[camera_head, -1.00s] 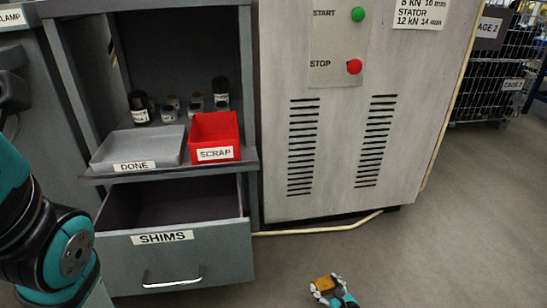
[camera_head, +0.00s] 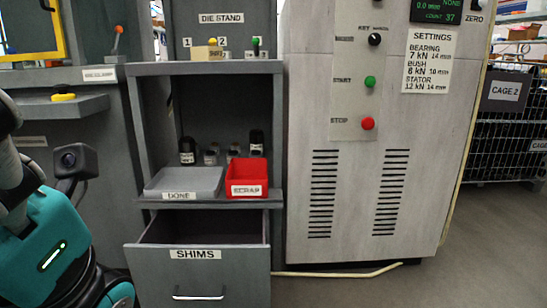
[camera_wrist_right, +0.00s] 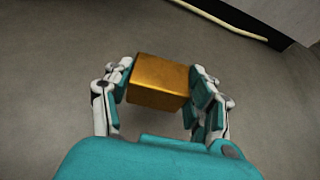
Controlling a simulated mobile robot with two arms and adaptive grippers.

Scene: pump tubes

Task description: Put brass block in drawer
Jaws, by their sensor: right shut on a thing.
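The brass block (camera_wrist_right: 158,82) is a golden cuboid between the two fingers of my right gripper (camera_wrist_right: 160,88) in the right wrist view, held above the grey floor. My right gripper is shut on it. Neither shows in the head view now. The drawer (camera_head: 200,272), labelled SHIMS, is pulled open at the bottom of the grey cabinet, and the part of its inside that shows looks empty. My left arm comes in at the left edge of the head view; its gripper is not in view.
Above the drawer, a shelf holds a grey DONE tray (camera_head: 163,195), a red SCRAP bin (camera_head: 246,191) and several small dark-and-grey pieces behind them. A grey machine cabinet (camera_head: 365,240) stands right of the drawer. A pale cable (camera_head: 340,274) lies on the floor along its base.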

